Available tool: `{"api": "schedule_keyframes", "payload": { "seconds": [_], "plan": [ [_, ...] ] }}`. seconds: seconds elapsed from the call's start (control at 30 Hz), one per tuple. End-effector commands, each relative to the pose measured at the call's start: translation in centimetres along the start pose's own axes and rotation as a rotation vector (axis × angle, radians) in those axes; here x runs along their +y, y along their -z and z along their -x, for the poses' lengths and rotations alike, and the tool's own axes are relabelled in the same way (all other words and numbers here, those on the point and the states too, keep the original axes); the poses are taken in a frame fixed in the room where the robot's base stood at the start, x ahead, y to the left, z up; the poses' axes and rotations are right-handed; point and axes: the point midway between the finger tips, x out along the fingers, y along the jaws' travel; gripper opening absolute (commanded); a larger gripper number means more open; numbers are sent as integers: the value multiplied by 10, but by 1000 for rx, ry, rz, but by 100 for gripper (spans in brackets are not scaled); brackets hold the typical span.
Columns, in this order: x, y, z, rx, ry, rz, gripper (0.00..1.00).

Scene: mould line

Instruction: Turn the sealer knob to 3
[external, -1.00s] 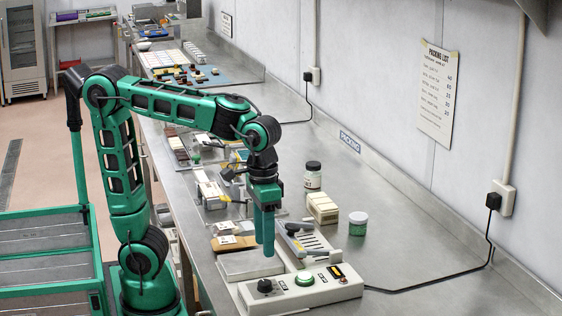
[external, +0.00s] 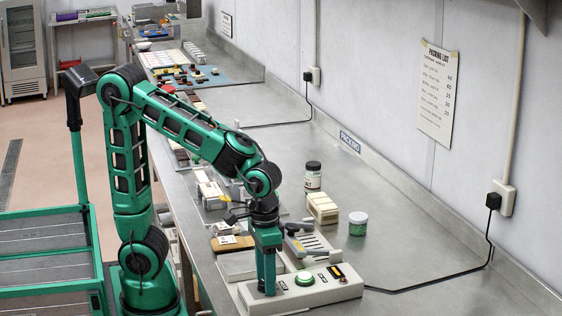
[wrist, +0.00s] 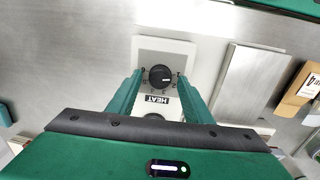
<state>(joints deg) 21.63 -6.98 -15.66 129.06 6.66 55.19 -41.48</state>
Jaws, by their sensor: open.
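The sealer knob (wrist: 160,77) is a black round dial on the pale sealer panel, above a "HEAT" label (wrist: 153,100) in the wrist view. Its white pointer mark points to the right in that view; the small numbers around it are too small to read surely. My gripper (external: 266,288) points down over the left end of the sealer (external: 318,294), and its fingers hide the knob in the external view. In the wrist view my gripper (wrist: 160,79) is open, with one finger on each side of the knob and gaps visible between. I cannot tell the fingertip height exactly.
A round green button (external: 305,279) sits on the sealer panel right of my fingers. The bench at right is clear except for a cable.

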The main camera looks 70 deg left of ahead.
Motion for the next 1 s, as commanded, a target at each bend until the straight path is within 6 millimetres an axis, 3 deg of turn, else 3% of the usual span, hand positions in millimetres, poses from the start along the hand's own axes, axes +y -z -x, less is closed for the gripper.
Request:
{"api": "schedule_keyframes", "payload": {
  "seconds": [0.13,0.3,0.67,1.0],
  "plan": [
    [0,0,0,0,0,0,44],
    [0,0,0,0,0,1,5],
    [0,0,1,-2,0,-41,5],
    [0,1,1,-13,1,-267,5]
  ]
}}
